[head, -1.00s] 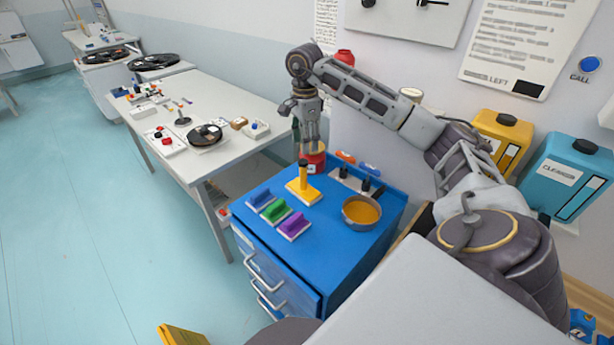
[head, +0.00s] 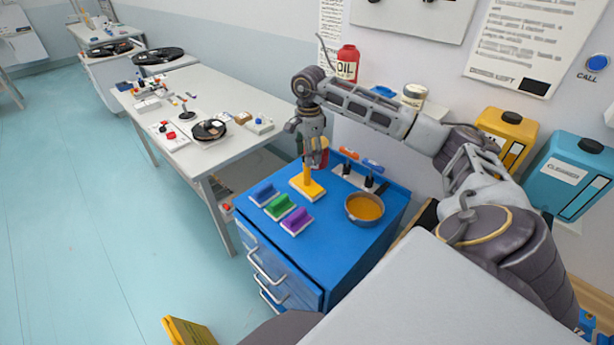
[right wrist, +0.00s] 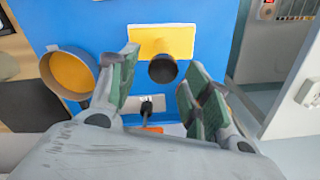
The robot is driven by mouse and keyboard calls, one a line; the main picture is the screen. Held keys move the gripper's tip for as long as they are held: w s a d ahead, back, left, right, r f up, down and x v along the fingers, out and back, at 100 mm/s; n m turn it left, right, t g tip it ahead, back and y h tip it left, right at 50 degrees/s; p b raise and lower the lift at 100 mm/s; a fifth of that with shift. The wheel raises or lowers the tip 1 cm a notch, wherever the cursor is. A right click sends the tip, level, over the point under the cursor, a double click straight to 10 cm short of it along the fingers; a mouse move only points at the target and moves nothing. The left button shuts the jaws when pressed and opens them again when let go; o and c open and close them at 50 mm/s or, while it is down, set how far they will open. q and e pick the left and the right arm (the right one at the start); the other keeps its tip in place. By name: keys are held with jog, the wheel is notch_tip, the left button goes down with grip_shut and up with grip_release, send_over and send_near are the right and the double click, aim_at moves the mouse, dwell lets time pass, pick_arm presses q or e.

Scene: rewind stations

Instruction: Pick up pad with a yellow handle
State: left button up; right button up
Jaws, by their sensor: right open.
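The pad with a yellow handle (head: 307,187) stands upright on the blue cabinet top (head: 338,228), handle pointing up. In the right wrist view the yellow pad (right wrist: 160,40) shows from above, with the handle's black top (right wrist: 163,69) in front of it. My right gripper (head: 313,161) is open and points down just above the handle. In the right wrist view its green-lined fingers (right wrist: 160,74) are spread either side of the black top in the picture; I see no grip on it. My left gripper is not in view.
Blue (head: 264,194), green (head: 280,207) and purple (head: 297,221) pads lie left of and in front of the yellow one. A pan of orange stuff (head: 364,208) stands to the right.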

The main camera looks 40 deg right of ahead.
aim_at(307, 170)
jog(key=shift+f, duration=1.15)
jog(key=shift+w+a+f+p, duration=0.15)
jog(key=shift+f+p, duration=0.25)
jog(key=shift+f, duration=0.55)
jog(key=shift+a+f+p, duration=0.1)
jog(key=shift+f+p, duration=0.25)
jog(key=shift+f, duration=1.3)
grip_shut()
